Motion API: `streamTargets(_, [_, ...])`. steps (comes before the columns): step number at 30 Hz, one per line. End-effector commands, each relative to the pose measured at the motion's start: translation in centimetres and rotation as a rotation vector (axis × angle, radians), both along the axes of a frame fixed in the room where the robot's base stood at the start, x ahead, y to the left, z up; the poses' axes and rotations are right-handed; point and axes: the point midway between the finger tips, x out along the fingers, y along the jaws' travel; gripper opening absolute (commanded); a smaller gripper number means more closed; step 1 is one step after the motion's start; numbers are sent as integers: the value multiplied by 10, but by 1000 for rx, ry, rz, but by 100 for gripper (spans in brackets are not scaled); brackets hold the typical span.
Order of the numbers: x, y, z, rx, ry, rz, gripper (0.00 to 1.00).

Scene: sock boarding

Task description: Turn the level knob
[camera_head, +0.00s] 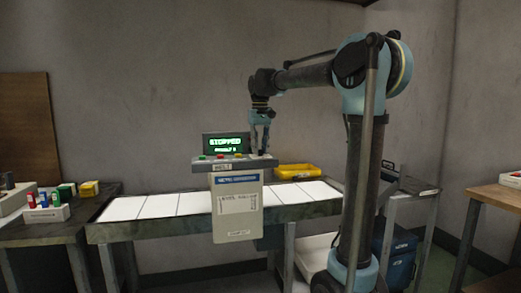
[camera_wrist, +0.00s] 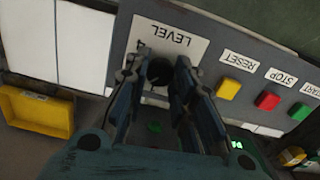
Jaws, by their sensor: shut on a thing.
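The level knob (camera_wrist: 159,73) is black and sits on the grey control panel (camera_wrist: 207,27) under an upside-down white LEVEL label (camera_wrist: 172,40) in the wrist view. My gripper (camera_wrist: 160,68) is shut on the knob, one finger on each side of it. The fingers hide most of the knob, so its pointer setting cannot be read. In the head view my gripper (camera_head: 262,150) comes down from above onto the right end of the panel (camera_head: 206,167). The knob is hidden there by the fingers.
Yellow RESET (camera_wrist: 229,89), red STOP (camera_wrist: 267,101) and green START (camera_wrist: 299,111) buttons are beside the knob. A display (camera_head: 226,143) reads STOPPED. A side table (camera_head: 40,230) with small boxes stands left.

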Motion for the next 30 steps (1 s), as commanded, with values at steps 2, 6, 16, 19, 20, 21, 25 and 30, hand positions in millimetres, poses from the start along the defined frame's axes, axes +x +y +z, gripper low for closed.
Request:
streamTargets(2, [1, -1, 0, -2, -1, 6, 0])
streamTargets(6, [1, -1, 0, -2, -2, 5, 0])
streamTargets(16, [0, -1, 0, -1, 0, 5, 44])
streamTargets(19, [0, -1, 0, -1, 0, 5, 44])
streamTargets(20, [0, 0, 0, -1, 0, 5, 44])
streamTargets(21, [0, -1, 1, -1, 0, 5, 44])
streamTargets(25, [1, 0, 7, -1, 0, 5, 44])
streamTargets(30, [1, 0, 31, -1, 0, 5, 44])
